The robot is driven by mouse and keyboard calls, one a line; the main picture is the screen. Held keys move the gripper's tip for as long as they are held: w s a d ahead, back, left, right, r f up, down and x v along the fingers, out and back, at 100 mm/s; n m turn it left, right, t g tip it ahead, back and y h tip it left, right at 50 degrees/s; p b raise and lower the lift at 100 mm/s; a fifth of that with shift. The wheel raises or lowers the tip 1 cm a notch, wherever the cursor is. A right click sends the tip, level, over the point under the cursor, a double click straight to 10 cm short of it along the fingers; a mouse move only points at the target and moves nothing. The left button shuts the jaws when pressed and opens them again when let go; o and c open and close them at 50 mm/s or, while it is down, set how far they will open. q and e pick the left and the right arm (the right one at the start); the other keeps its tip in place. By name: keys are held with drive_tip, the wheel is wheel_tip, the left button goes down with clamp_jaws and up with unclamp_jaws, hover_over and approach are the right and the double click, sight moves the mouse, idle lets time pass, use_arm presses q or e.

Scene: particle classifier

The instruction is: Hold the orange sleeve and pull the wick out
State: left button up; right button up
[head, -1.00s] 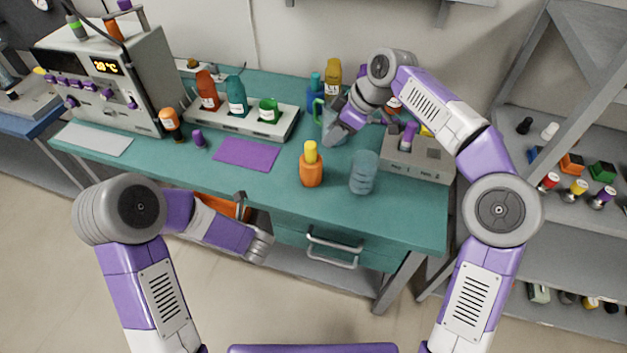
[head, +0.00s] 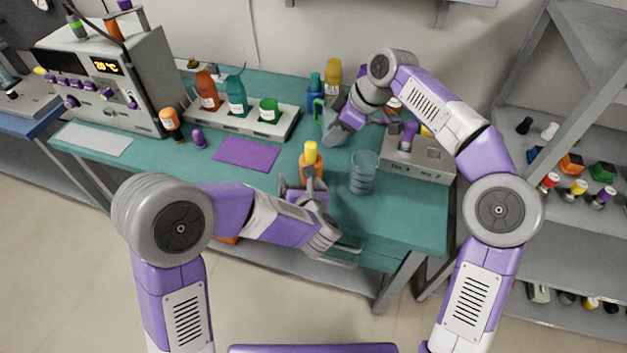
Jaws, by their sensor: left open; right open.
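The orange sleeve (head: 312,168) stands upright on the teal bench, with the yellow wick (head: 310,149) sticking up from its top. My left gripper (head: 303,186) is open at the near side of the sleeve, with its fingers low around it. The gripper hides the lower part of the sleeve, so I cannot tell whether the fingers touch it. My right gripper (head: 331,139) is open and empty-looking above the bench, behind and to the right of the yellow wick.
A clear beaker (head: 363,175) stands just right of the sleeve. A grey block (head: 425,160) is farther right. A purple mat (head: 246,154) lies to the left, and a white rack (head: 275,130) with bottles stands behind it. A green-handled vessel (head: 318,112) is beside my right gripper.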

sight(311, 162)
use_arm(q)
drive_tip(key=d+n, duration=0.1)
drive_tip(key=d+h, duration=0.1)
drive_tip(key=d, duration=0.1)
drive_tip(key=shift+w+r+n+t+h, duration=0.1)
drive_tip(key=shift+w+n+t+h, duration=0.2)
drive_tip(key=shift+w+n, duration=0.1)
drive_tip(key=x, duration=0.7)
drive_tip(key=shift+w+d, duration=0.1)
drive_tip(key=shift+w, duration=0.1)
drive_tip(key=c, duration=1.6)
drive_tip(key=shift+c, duration=0.2)
